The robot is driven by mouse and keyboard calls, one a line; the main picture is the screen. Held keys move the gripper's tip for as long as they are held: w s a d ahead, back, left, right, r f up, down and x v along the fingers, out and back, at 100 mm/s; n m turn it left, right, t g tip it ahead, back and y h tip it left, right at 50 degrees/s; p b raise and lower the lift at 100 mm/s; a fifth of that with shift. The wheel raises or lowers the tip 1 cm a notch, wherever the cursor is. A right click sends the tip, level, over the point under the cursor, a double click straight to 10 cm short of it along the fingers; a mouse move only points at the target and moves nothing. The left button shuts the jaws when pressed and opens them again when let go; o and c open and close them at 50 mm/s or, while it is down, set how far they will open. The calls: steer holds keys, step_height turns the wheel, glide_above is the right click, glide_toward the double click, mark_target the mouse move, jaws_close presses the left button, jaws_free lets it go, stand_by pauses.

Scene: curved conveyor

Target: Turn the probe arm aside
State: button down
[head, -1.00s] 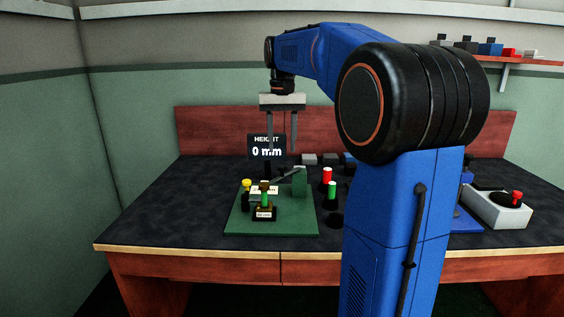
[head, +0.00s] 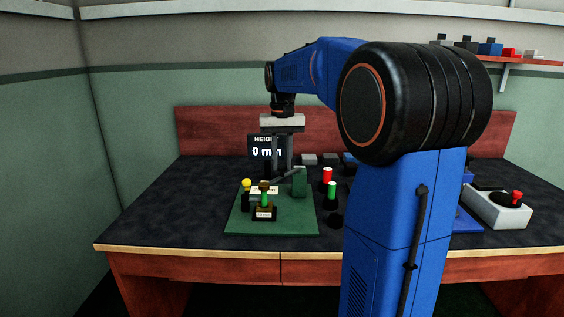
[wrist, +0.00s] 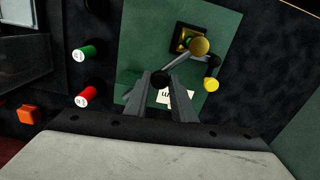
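The probe arm (head: 284,175) is a thin grey bar. In the head view it slants down to the left from a green post (head: 299,184) on the green plate (head: 290,223). My gripper (head: 280,168) points down behind the probe arm and post in the head view. Contact cannot be told.
A labelled black block (head: 264,214) and a yellow knob (head: 247,183) are on the plate's left. A red-topped button (head: 327,176) and a green one (head: 332,190) stand to the right. A display (head: 262,148) reading 0 mm is behind. The table's left side is clear.

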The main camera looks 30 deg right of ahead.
steer(key=shift+s, duration=0.15)
steer(key=shift+s+d+n, duration=0.6)
steer(key=shift+s+n, duration=0.2)
steer(key=shift+n, duration=0.55)
steer(key=shift+s+d+n, duration=0.65)
steer(key=shift+s+n, duration=0.1)
steer(key=shift+n, duration=0.55)
steer(key=shift+s+d+n, duration=0.6)
steer(key=shift+s+n, duration=0.2)
steer(key=shift+n, duration=0.55)
steer(key=c, duration=1.5)
jaws_free()
step_height(320, 180, up, 17)
steer(key=shift+r, duration=0.2)
